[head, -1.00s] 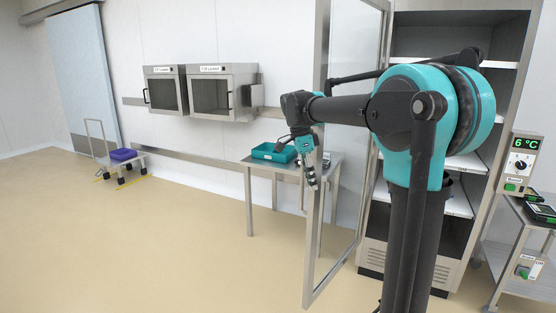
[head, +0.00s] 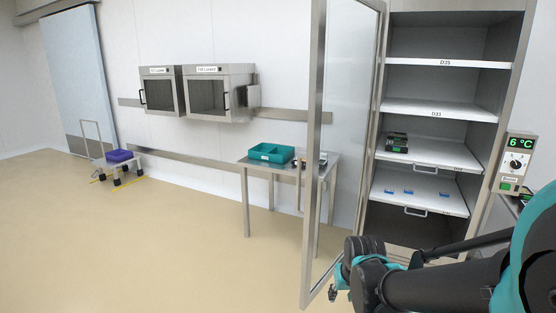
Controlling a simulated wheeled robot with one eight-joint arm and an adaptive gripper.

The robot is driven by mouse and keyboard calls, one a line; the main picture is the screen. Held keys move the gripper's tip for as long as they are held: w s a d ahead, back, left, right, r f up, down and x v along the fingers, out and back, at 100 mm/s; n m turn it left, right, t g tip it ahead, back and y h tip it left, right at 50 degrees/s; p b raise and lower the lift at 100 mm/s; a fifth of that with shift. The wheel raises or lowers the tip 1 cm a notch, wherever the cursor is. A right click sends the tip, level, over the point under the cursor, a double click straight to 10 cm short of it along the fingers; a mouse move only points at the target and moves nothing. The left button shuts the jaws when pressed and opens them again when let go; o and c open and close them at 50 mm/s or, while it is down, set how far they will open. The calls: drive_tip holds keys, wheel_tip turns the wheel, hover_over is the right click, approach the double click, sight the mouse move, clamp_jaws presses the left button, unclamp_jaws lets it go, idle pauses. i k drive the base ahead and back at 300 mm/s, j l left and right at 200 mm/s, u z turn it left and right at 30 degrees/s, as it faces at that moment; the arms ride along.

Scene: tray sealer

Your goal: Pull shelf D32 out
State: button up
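A tall steel cabinet (head: 511,60) stands at the right in the head view, its glass door (head: 343,130) swung open to the left. Its upper shelves carry labels that look like D35 (head: 445,63) and D33 (head: 436,113). Below them is a white shelf with a handle (head: 426,169), likely D32, though its label is not legible; it bears a dark green-black device (head: 397,143). A lower shelf with a handle (head: 416,211) bears small blue items (head: 408,191). My gripper (head: 333,293) is low, near the door's bottom edge, apart from the shelves and partly hidden by my arm.
The open door's frame stands between the cabinet and a steel table (head: 245,165) with a teal tray (head: 271,153). A control box (head: 516,163) showing 6 °C is right of the cabinet. The floor at the left is free, with a cart (head: 104,165) beyond.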

sight(447, 153)
drive_tip(key=j+z, duration=0.2)
drive_tip(key=z, duration=0.45)
drive_tip(key=i+j+z, duration=0.1)
drive_tip(key=j+z, duration=0.25)
drive_tip(key=j, duration=0.45)
drive_tip(key=j+z, duration=0.35)
drive_tip(key=j, duration=0.5)
drive_tip(key=k+j, duration=0.15)
drive_tip(key=j, duration=0.2)
drive_tip(key=k+j, duration=0.15)
drive_tip(key=j, duration=0.25)
drive_tip(key=k+j, duration=0.1)
drive_tip(key=j, duration=0.25)
drive_tip(key=k, duration=0.65)
drive_tip(key=i+l, duration=0.3)
drive_tip(key=i, duration=0.2)
drive_tip(key=i+l, duration=0.25)
drive_tip(key=i, duration=0.2)
drive_tip(key=i+l+z, duration=0.1)
drive_tip(key=i+l, duration=0.2)
drive_tip(key=i, duration=0.2)
drive_tip(key=i+l, duration=0.25)
drive_tip(key=i, duration=0.2)
